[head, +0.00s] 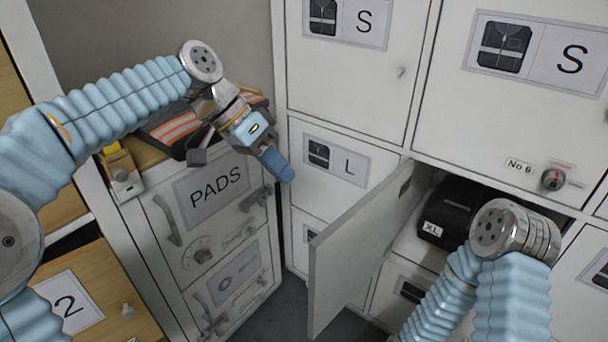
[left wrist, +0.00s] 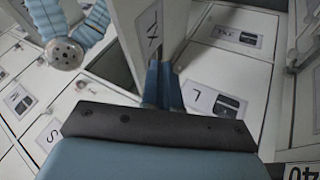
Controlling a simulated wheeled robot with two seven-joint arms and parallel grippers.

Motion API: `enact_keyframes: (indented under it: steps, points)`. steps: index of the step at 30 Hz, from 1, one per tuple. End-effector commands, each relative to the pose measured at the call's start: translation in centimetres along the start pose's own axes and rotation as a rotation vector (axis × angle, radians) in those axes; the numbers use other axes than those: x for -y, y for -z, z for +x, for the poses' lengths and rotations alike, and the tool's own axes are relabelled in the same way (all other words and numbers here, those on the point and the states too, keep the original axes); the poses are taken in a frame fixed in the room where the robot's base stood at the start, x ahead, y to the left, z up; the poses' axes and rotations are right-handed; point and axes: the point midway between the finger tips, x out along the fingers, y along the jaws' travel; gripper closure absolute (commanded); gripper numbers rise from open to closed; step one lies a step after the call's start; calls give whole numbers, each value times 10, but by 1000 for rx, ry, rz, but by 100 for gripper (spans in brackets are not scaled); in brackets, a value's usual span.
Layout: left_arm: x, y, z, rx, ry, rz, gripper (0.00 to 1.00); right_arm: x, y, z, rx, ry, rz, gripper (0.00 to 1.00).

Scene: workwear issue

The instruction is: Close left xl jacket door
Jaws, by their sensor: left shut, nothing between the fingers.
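The white locker door (head: 362,250) stands wide open, swung out from a compartment in the locker wall. Its front face points left, away from the head camera. A black folded jacket (head: 450,208) with an XL tag lies inside the open compartment. My left gripper (head: 278,166) is shut and empty, to the left of the door and above its free edge in the head view. In the left wrist view its blue fingers (left wrist: 162,86) are together, close to a white panel with a label (left wrist: 148,30); contact cannot be told. My right gripper is out of view.
The grey PADS cabinet (head: 212,205) stands at the left, with orange-striped clothing (head: 172,128) on top. Closed locker doors marked S (head: 540,55) and L (head: 345,165) surround the open compartment. My right arm reaches in front of it at lower right. A wooden drawer unit (head: 100,300) stands at lower left.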

Motion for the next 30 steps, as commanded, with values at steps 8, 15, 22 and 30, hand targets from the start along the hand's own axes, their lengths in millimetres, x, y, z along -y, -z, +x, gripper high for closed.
enact_keyframes:
  steps: [8, 15, 22, 30]
  points:
    - [2, -2, 57, 5, -2, -3, 100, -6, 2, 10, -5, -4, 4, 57]
    - [-7, -1, 99, 3, 0, -2, 100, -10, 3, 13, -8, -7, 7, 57]
    - [-29, -1, 110, 2, 1, -4, 100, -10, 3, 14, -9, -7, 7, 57]
    - [-34, -1, 112, 1, 1, -5, 100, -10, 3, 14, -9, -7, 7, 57]
